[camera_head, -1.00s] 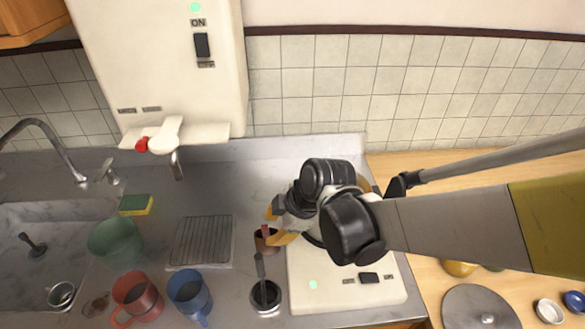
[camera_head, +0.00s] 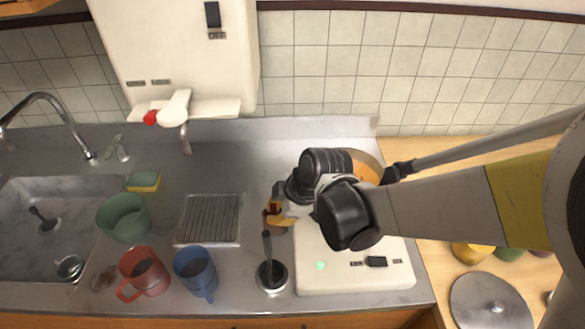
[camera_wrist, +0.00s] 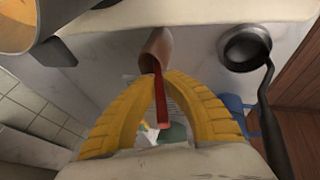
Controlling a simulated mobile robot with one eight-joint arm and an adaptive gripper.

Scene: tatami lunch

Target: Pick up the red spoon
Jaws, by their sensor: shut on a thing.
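The red spoon (camera_wrist: 161,97) shows in the wrist view as a red handle between the yellow fingertips of my gripper (camera_wrist: 160,80). My gripper is shut on it. In the head view my gripper (camera_head: 274,210) is at the left edge of the white stove unit. A bit of the red spoon (camera_head: 274,208) shows between its fingers, with the cup mostly hidden there.
A drain grid (camera_head: 210,220) lies nearby. The white stove unit (camera_head: 330,280) is right.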

